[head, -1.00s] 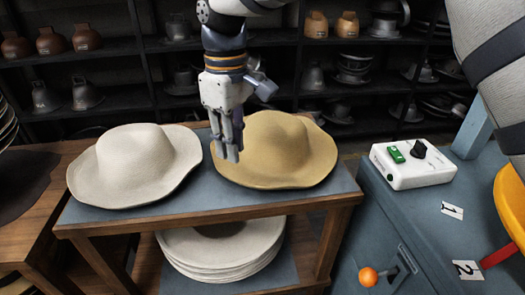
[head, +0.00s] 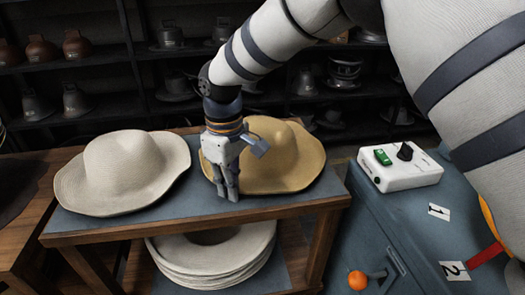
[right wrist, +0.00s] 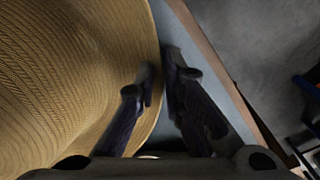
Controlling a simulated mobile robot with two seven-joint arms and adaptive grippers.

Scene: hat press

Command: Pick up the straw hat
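The tan straw hat (head: 290,160) sits crown up on the right half of the small blue-topped table (head: 200,214). Its woven brim (right wrist: 70,80) fills the left of the right wrist view. My right gripper (head: 228,194) points down at the hat's front-left brim and hides part of it. In the right wrist view, its two fingers (right wrist: 158,78) stand a little apart, with the brim's edge passing between them. The left finger overlaps the brim and the right finger is over the tabletop. Contact with the brim is unclear. My left gripper is out of view.
A cream hat (head: 125,165) sits left of the straw hat. A stack of pale hat blanks (head: 215,260) lies on the shelf below. A blue machine with a white control box (head: 400,168) and an orange knob (head: 357,280) stands right. Dark shelves are behind.

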